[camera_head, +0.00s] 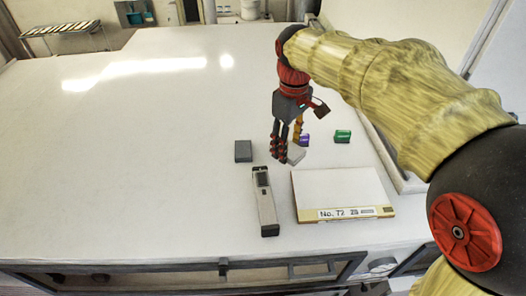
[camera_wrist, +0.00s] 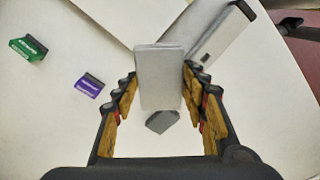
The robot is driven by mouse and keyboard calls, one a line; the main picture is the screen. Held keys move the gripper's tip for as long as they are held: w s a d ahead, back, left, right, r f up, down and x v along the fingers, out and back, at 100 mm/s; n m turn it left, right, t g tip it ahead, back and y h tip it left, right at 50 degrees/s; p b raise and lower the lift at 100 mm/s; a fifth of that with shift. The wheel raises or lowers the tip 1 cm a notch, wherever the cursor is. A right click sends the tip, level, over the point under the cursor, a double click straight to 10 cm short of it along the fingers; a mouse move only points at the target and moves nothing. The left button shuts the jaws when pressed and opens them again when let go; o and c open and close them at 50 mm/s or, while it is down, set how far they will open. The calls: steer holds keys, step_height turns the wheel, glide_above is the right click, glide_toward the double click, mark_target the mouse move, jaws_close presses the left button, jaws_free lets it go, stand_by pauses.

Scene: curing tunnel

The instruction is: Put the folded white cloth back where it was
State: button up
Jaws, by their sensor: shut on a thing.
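The folded white cloth (camera_wrist: 158,76) is a small pale grey-white block shape between my gripper's fingers in the wrist view. In the head view the cloth (camera_head: 296,155) shows at the fingertips, partly hidden by them. My gripper (camera_head: 284,157) is shut on it, pointing down over the white table, behind the labelled white board (camera_head: 338,188). The gripper's fingers (camera_wrist: 160,80) flank the cloth on both sides in the wrist view. I cannot tell how high the cloth is above the table.
A dark grey block (camera_head: 243,151) lies left of my gripper. A grey handheld device (camera_head: 264,202) lies in front, beside the board. A purple block (camera_head: 304,141) and a green block (camera_head: 343,136) lie to the right. The table's left side (camera_head: 120,150) is clear.

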steer(key=w+a+f+p, duration=0.2)
steer(key=w+a+f, duration=0.15)
steer(key=w, duration=0.45)
steer(key=p, duration=0.1)
glide_above(268, 152)
steer(key=f, duration=0.3)
steer(key=s+f, duration=0.1)
steer(key=f, duration=0.1)
steer(key=shift+f, duration=0.15)
steer(key=shift+w+f+p, duration=0.35)
steer(key=shift+w+f, duration=0.05)
steer(key=shift+f, duration=0.2)
steer(key=shift+f+p, duration=0.5)
steer(key=shift+f, duration=1.05)
steer(key=shift+f, duration=0.15)
steer(key=o, duration=1)
